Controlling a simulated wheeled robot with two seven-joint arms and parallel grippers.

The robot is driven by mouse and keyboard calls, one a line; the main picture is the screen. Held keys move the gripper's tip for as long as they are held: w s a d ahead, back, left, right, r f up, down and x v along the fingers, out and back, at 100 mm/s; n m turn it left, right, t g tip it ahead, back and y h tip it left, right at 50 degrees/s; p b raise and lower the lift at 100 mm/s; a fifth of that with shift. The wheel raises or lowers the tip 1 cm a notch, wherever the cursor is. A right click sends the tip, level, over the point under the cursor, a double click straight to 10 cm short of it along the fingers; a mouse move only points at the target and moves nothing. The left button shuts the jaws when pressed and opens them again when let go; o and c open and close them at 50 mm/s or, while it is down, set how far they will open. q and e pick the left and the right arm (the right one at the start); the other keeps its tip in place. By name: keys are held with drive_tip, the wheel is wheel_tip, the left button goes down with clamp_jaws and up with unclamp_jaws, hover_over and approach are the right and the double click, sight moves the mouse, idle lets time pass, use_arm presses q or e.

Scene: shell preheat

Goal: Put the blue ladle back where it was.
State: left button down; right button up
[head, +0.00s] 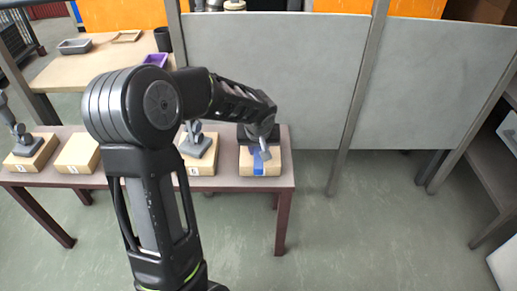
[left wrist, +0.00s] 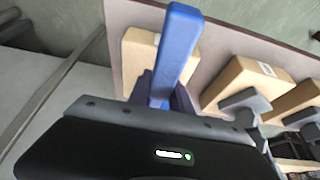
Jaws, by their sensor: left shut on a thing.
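My left gripper (head: 262,143) is over the right end of the brown table, at the rightmost cardboard-coloured block. It is shut on the blue ladle (head: 259,163). The ladle's blue bar sticks out from between the fingers in the left wrist view (left wrist: 177,48), with the rightmost block (left wrist: 133,54) behind it. In the head view the blue part overlaps that block (head: 272,164); whether they touch I cannot tell. The rest of the ladle is hidden by the gripper. My right gripper is not in view.
More blocks stand along the brown table (head: 228,184): one bare block (head: 77,156), and others bearing grey stands, on the left (head: 22,149) and beside my gripper (head: 196,148). Grey partition panels (head: 275,75) rise behind.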

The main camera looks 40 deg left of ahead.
use_arm(q)
drive_tip(key=shift+f, duration=0.15)
drive_tip(key=c, duration=1.2)
unclamp_jaws()
drive_tip(key=shift+o, duration=0.2)
drive_tip(key=shift+r, duration=0.3)
drive_tip(key=p+v, duration=0.2)
drive_tip(key=v, duration=0.9)
drive_tip(key=shift+s+d+r, duration=0.15)
drive_tip(key=shift+s+r, duration=0.05)
drive_tip(key=shift+r, duration=0.15)
drive_tip(key=shift+w, duration=0.1)
